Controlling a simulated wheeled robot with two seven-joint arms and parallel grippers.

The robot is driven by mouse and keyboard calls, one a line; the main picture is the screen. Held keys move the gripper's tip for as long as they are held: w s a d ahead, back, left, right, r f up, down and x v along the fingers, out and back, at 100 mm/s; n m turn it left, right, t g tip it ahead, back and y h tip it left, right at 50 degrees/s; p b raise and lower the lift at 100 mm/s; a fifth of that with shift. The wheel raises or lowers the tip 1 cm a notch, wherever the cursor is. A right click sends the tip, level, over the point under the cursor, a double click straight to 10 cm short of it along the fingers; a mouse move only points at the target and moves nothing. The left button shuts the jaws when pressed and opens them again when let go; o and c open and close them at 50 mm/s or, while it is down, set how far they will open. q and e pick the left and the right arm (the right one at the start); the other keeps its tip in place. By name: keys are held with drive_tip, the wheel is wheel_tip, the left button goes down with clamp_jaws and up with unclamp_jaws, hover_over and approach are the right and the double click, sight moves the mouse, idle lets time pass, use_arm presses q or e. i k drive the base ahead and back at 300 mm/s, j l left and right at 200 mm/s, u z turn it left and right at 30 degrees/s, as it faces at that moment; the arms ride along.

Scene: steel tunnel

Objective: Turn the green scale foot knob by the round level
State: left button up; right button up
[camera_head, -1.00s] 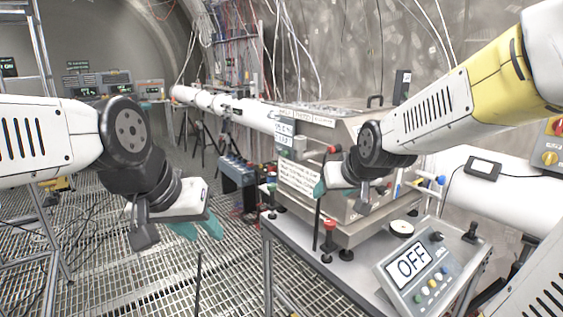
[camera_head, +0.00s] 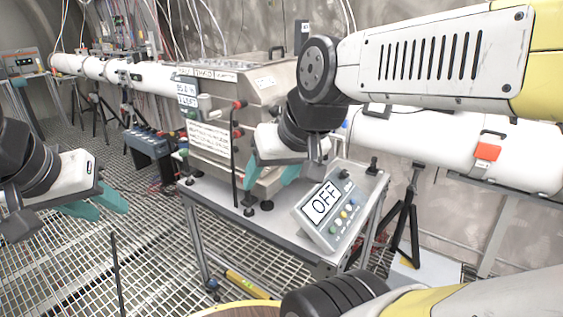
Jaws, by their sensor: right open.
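The device with the OFF display (camera_head: 322,205) sits tilted on the front right of the metal table (camera_head: 262,222). Its face carries several coloured buttons, one green. I cannot make out the green foot knob or the round level; my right arm covers part of the table behind the display. My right gripper (camera_head: 271,172) is open and empty, its teal fingers pointing down over the table, left of the display and in front of the steel box. My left gripper (camera_head: 98,205) is open and empty over the floor grating, well left of the table.
The steel box (camera_head: 225,105) with red-knobbed levers fills the table's back left. A white beam pipe (camera_head: 110,70) runs behind it; another stretch (camera_head: 460,150) lies at the right above a black tripod (camera_head: 404,225). Grating (camera_head: 80,270) is open at the left.

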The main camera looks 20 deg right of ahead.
sight(183, 152)
drive_tip(key=i+u, duration=0.7)
drive_tip(key=i+l+u, duration=0.1)
drive_tip(key=u, duration=0.25)
drive_tip(key=i, duration=0.05)
